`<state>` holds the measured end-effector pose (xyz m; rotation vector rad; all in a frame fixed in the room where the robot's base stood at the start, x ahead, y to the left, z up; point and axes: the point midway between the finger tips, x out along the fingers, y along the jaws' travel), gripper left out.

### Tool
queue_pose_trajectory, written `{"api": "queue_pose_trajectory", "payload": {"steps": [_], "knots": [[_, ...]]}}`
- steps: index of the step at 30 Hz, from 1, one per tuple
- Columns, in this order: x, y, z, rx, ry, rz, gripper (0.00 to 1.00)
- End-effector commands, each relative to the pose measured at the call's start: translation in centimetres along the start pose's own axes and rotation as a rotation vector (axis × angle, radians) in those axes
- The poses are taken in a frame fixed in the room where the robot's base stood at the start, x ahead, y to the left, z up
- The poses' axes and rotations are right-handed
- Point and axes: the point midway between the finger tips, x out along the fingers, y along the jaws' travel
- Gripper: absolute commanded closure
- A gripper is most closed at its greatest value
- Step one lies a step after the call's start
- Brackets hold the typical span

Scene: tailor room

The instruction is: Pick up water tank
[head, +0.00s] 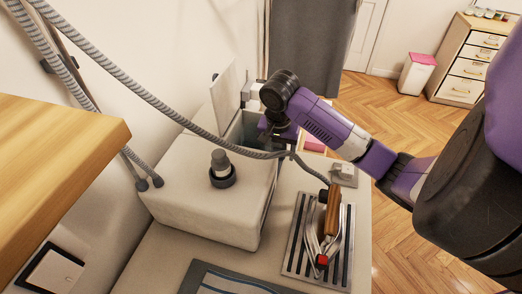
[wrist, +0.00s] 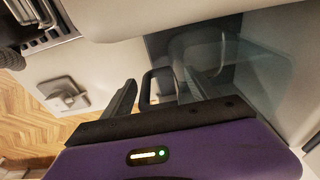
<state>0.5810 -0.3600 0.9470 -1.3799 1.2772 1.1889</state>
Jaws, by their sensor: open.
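The water tank is a translucent grey-green box (wrist: 250,77) with a dark loop handle (wrist: 148,91) in the wrist view. In the head view a small part of the tank (head: 249,124) shows at the back of the white steam station (head: 205,200). My gripper (wrist: 160,88) is open, with its fingers on either side of the handle loop. I cannot tell whether they touch it. In the head view my gripper (head: 272,128) is over the back end of the station, its fingertips mostly hidden.
An iron with a wooden handle (head: 333,208) rests on a striped metal plate (head: 290,262) to the right. A grey hose (head: 165,99) crosses near my arm. A raised white lid (head: 229,97) stands beside my gripper. A wooden shelf (head: 60,150) juts in at left.

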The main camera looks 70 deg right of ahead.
Motion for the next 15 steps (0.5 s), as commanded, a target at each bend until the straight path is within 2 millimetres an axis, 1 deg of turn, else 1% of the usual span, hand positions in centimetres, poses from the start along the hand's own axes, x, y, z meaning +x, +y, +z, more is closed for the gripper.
{"api": "queue_pose_trajectory", "payload": {"steps": [2,3,5,6,8,9,13,15], "knots": [[-0.02,-0.01,-0.01,0.000,0.000,0.000,0.32],[-0.03,-0.01,-0.01,0.000,0.000,0.000,0.36],[-0.03,-0.02,0.00,0.000,0.000,-0.001,0.47],[-0.04,-0.02,0.00,0.000,0.001,-0.001,0.55],[-0.04,-0.02,0.00,0.000,0.000,-0.001,0.67],[-0.04,-0.03,0.00,0.000,0.001,-0.001,0.75],[-0.05,-0.03,0.00,0.000,0.001,-0.001,1.00],[-0.06,-0.04,0.00,0.000,0.001,-0.001,1.00]]}}
